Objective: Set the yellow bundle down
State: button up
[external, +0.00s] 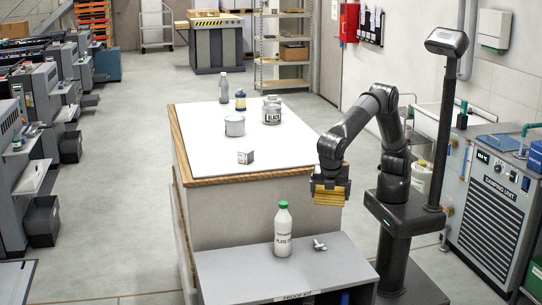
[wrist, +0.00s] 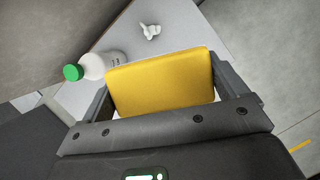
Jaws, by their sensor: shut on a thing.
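The yellow bundle (external: 328,195) is a flat yellow block between the jaws of my gripper (external: 330,187). In the wrist view the bundle (wrist: 160,82) fills the space between the two fingers of my gripper (wrist: 162,92), which is shut on it. It hangs in the air near the right front corner of the white-topped table (external: 195,140), above and behind the grey bench (external: 235,272). The underside of the bundle is hidden in the wrist view.
A white bottle with a green cap (external: 283,232) and a small pale wing-shaped piece (external: 319,244) stand on the grey bench. The bench top has bare room left of the bottle.

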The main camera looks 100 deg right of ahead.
jog(key=w+a+f+n+t+y, duration=0.1)
jog(key=w+f+n+t+y, duration=0.15)
jog(key=w+f+n, duration=0.7)
jog(key=w+a+f+n+t+y, duration=0.15)
jog(key=w+f+n+t, duration=0.3)
jog(key=w+n, duration=0.9)
jog(key=f, duration=1)
jog(key=shift+d+f, duration=0.1)
jog(key=shift+d, duration=0.25)
jog(key=shift+s+f, duration=0.1)
jog(key=o, duration=0.8)
jog(key=shift+g, duration=0.3)
jog(key=shift+c, duration=0.2)
jog(key=v, duration=1.2)
